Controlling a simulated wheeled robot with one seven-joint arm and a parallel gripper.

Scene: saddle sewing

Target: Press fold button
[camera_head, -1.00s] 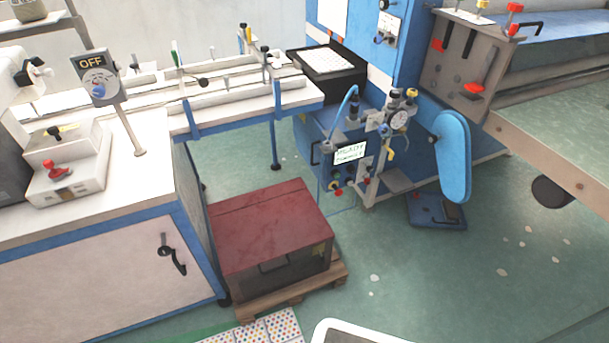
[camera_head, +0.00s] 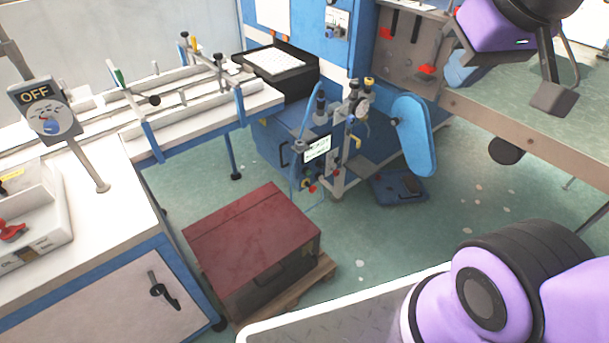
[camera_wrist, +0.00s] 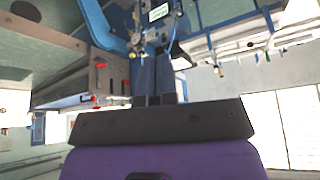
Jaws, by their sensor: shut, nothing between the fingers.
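The blue machine's control box has a small lit display (camera_head: 317,149), which also shows in the wrist view (camera_wrist: 158,12). Small buttons sit below the display, including a red button (camera_head: 312,189). I cannot read their labels or tell which is the fold button.
A dark red-topped box (camera_head: 250,240) stands on a pallet in front of the machine. A blue paddle (camera_head: 412,133) sticks out right of the control box. A white workbench (camera_head: 85,215) with an OFF sign (camera_head: 45,110) is at left.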

